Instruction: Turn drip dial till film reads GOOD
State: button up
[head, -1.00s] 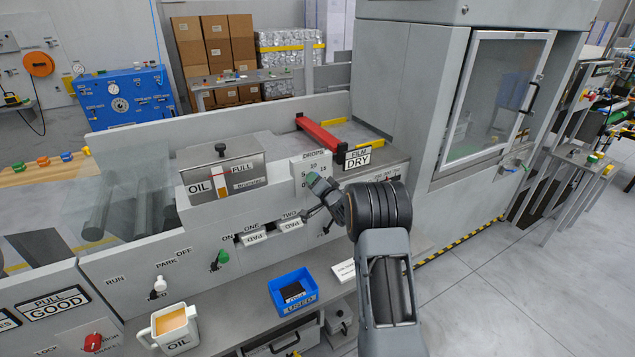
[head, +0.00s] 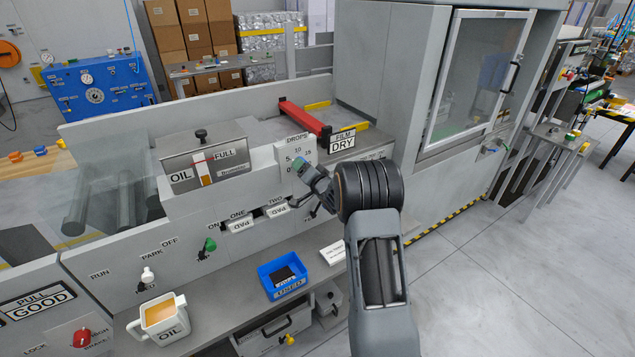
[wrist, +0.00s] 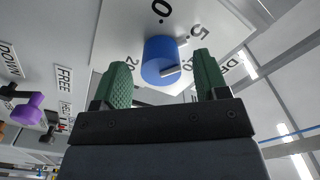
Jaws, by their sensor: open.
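The drip dial (wrist: 158,62) is a blue round knob with a white pointer mark, on a pale plate (wrist: 122,28) numbered 0, 5 and 10 in the wrist view. The mark faces right; its exact reading is unclear. My gripper (wrist: 162,62) is open, its green fingers on either side of the knob, apart from it. In the head view my gripper (head: 302,164) is at the DROPS plate (head: 298,148) and hides the knob. The film sign (head: 342,141) right of the plate reads DRY.
An oil tank (head: 204,162) marked FULL stands left of the plate. A blue bin (head: 283,278) and an oil mug (head: 160,320) sit on the lower shelf.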

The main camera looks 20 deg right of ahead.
jog(key=s+d+b, duration=0.1)
jog(key=s, duration=1)
jog(key=shift+d, duration=0.15)
jog(key=shift+s, duration=0.1)
jog(key=s+d+f+n+g+h, duration=0.1)
jog(key=s+d+f+g+h, duration=0.25)
jog(key=f+g, duration=0.35)
jog(key=s+f+n+g+h, duration=0.2)
jog(key=s+g, duration=0.1)
jog(key=s, duration=0.3)
jog(key=s+a+r+n+g+y, duration=0.1)
jog(key=s+a+r+n+g, duration=0.1)
jog(key=s+a+r, duration=0.4)
jog(key=s+a+r+n+g+y+p, duration=0.1)
jog(key=s+a+r+n+g+y, duration=0.1)
jog(key=s+a+r, duration=0.5)
jog(key=s+a+n, duration=0.1)
jog(key=s+a, duration=0.3)
jog(key=a, duration=0.1)
jog(key=shift+s+a+r+n, duration=0.15)
jog(key=shift+s+a+n, duration=0.1)
jog(key=shift+a+n, duration=0.15)
